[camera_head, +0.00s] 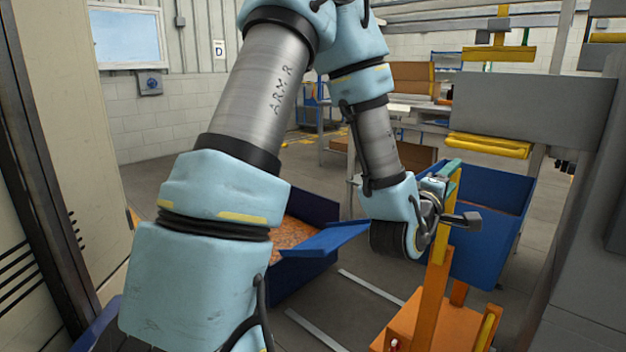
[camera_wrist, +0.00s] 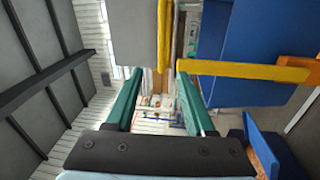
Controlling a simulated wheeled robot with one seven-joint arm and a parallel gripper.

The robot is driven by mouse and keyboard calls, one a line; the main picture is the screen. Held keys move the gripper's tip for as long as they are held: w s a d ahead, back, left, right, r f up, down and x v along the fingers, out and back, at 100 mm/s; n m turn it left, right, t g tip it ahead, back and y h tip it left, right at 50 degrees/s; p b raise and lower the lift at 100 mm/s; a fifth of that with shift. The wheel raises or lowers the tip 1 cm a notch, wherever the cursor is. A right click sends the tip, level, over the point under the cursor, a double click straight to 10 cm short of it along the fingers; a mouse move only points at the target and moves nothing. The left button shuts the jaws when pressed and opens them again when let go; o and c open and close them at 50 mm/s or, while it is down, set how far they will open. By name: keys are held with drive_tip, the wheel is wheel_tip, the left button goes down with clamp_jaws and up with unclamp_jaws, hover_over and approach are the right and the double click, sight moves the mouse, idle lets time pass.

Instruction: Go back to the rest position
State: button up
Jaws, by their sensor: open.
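My gripper (camera_wrist: 160,74) shows in the wrist view with its two green fingers apart and nothing between them. In the head view my gripper (camera_head: 447,172) is small, at the end of my light-blue arm, right of centre. It appears close to a yellow post on an orange stand (camera_head: 435,310); I cannot tell whether they touch. No amber bottle can be made out in either view.
A blue bin (camera_head: 500,230) stands behind the gripper at right. Another blue bin (camera_head: 308,208) with orange-brown contents is partly hidden by my arm. A grey panel (camera_head: 530,105) hangs at upper right. In the wrist view, a yellow bar (camera_wrist: 250,71) runs beside the right finger.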

drive_tip(key=w+a+f+m+g+y+p, duration=0.2)
drive_tip(key=a+f+m+y, duration=0.15)
drive_tip(key=a, duration=0.45)
drive_tip(key=w+a+f+m+g+y+p, duration=0.2)
drive_tip(key=a+f+m+g+y, duration=0.15)
drive_tip(key=a, duration=0.35)
drive_tip(key=s+a+r+m+g+y+p, duration=0.1)
drive_tip(key=s+a+g+y, duration=0.2)
drive_tip(key=s+a, duration=0.3)
drive_tip(key=s+a+m+g+y+p, duration=0.1)
drive_tip(key=s+a, duration=0.5)
drive_tip(key=a, duration=0.7)
drive_tip(key=g+y+p, duration=0.1)
drive_tip(key=g+y, duration=0.1)
drive_tip(key=g, duration=0.1)
drive_tip(key=shift+s+a+r+m, duration=0.15)
drive_tip(key=shift+a+r+m, duration=0.1)
drive_tip(key=shift+r+m, duration=0.15)
